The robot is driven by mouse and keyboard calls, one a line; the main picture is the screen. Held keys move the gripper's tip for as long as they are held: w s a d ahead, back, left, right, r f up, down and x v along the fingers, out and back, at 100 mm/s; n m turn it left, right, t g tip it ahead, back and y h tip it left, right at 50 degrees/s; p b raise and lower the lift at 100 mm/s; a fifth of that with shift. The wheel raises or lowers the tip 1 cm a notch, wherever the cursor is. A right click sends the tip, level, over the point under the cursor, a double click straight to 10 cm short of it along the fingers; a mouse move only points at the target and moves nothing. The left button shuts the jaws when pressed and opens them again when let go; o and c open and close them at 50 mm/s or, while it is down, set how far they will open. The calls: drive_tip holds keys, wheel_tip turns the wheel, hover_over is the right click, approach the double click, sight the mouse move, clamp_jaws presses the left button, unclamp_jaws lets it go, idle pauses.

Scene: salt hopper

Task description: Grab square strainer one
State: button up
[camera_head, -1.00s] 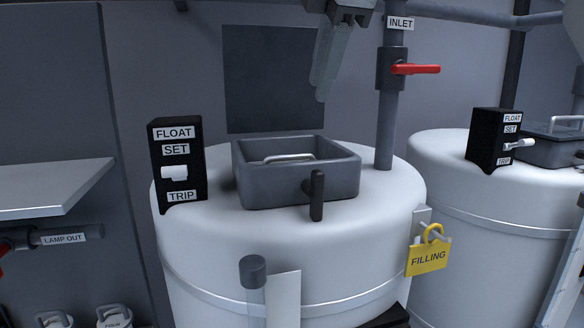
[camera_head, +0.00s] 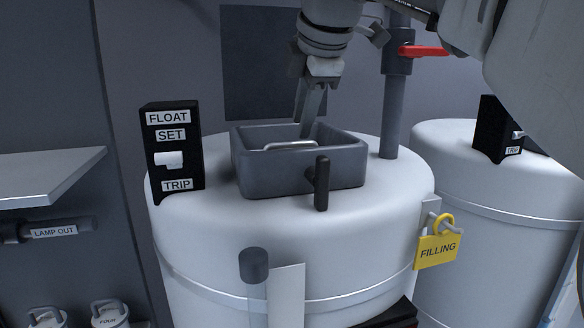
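A dark grey square box (camera_head: 262,172) sits on top of the near white tank. A pale metal handle bar (camera_head: 290,145) shows inside it, apparently the square strainer's handle; the strainer's body is hidden by the box walls. My gripper (camera_head: 306,132) points down into the box from above, its fingertips close to the right end of the handle bar. The fingers are seen nearly edge-on and overlap, so I cannot tell their opening or whether they touch the bar.
A black FLOAT SET TRIP box (camera_head: 172,150) stands left of the square box. A dark upright lever (camera_head: 321,183) is at its front. The inlet pipe (camera_head: 391,115) with a red valve handle (camera_head: 424,50) rises behind right. A yellow FILLING padlock (camera_head: 437,248) hangs at the tank's right.

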sight(300, 142)
drive_tip(key=x, duration=0.5)
drive_tip(key=shift+w+d+f, duration=0.2)
drive_tip(key=shift+w, duration=0.15)
clamp_jaws()
drive_tip(key=shift+r, duration=0.1)
idle(1.1)
